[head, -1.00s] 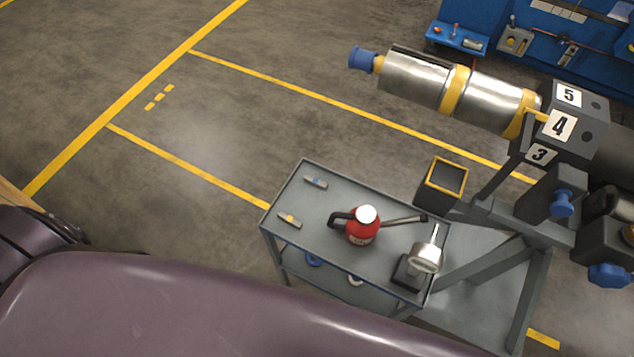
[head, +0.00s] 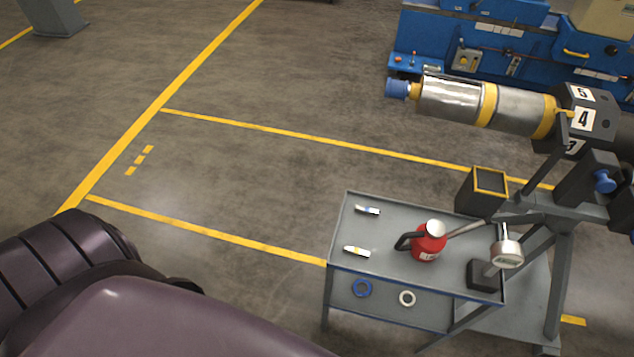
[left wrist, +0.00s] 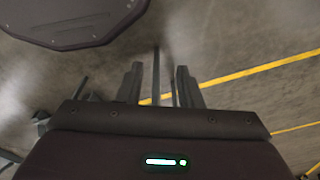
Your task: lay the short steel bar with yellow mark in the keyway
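The short steel bar with the yellow mark (head: 357,251) lies on the top shelf of the grey cart, near its left edge. A similar bar with a blue mark (head: 367,209) lies farther back on the same shelf. The steel rotor shaft (head: 455,97) with yellow bands is held level on the stand above the cart; a dark slot, seemingly the keyway, shows faintly along its upper side. My left gripper (left wrist: 158,85) shows in the left wrist view, fingers apart, over the floor and away from the bar. A thin dark upright shape shows between the fingers; I cannot tell what it is. My right gripper is out of view.
The cart (head: 400,268) also carries a red can (head: 429,243) with a spout and a dial gauge (head: 506,254) on a base. An open-topped box (head: 484,190) stands behind them, beside the stand. The floor left of the cart is clear.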

